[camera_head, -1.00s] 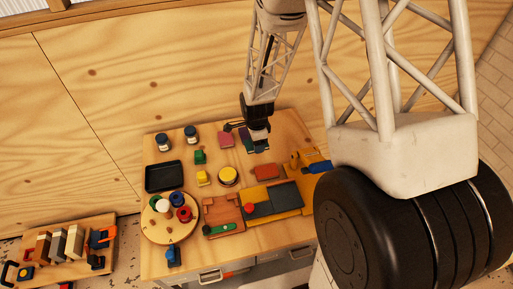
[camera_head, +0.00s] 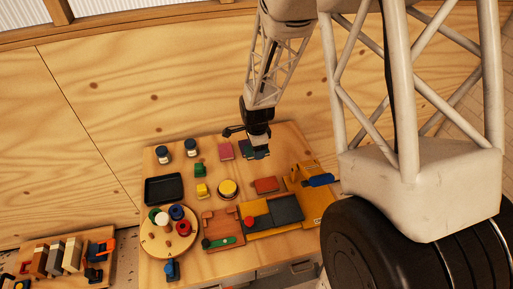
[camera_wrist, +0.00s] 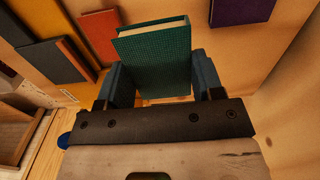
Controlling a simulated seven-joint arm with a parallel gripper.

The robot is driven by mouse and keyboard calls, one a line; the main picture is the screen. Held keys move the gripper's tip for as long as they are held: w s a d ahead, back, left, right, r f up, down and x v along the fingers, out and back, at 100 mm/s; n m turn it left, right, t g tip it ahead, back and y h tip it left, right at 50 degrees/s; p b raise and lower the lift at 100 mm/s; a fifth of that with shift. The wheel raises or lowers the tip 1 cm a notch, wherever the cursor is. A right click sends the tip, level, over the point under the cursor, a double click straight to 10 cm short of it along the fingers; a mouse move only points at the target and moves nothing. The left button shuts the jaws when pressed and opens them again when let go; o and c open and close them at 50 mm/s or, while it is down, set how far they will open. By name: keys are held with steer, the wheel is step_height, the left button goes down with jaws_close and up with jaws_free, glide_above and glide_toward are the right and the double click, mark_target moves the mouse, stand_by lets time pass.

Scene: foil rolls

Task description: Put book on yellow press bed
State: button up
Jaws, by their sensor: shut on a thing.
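My gripper (camera_wrist: 160,85) is shut on a teal book (camera_wrist: 157,55), with one finger on each side of it. In the head view my gripper (camera_head: 258,146) is at the back right of the table, and the teal book (camera_head: 262,154) shows partly beneath it. I cannot tell whether the book touches the table. The yellow press bed (camera_head: 316,212) lies nearer the front right, apart from my gripper. It carries dark plates and a red knob. Its yellow edge (camera_wrist: 72,32) also shows at the left of the wrist view.
A yellow round tin (camera_head: 228,188), a black tray (camera_head: 165,190) and a round board (camera_head: 152,238) with inks stand farther left.

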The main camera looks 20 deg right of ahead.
steer(key=shift+s+d+r, duration=0.15)
steer(key=shift+s+r, duration=0.05)
steer(key=shift+s, duration=0.55)
steer(key=s+d+f, duration=0.1)
steer(key=s, duration=1.7)
steer(key=s+d+f, duration=0.1)
steer(key=s, duration=1.7)
steer(key=shift+d+f, duration=0.3)
steer(key=shift+w, duration=0.25)
glide_above(286, 211)
steer(key=shift+f, duration=0.75)
steer(key=shift+f, duration=0.1)
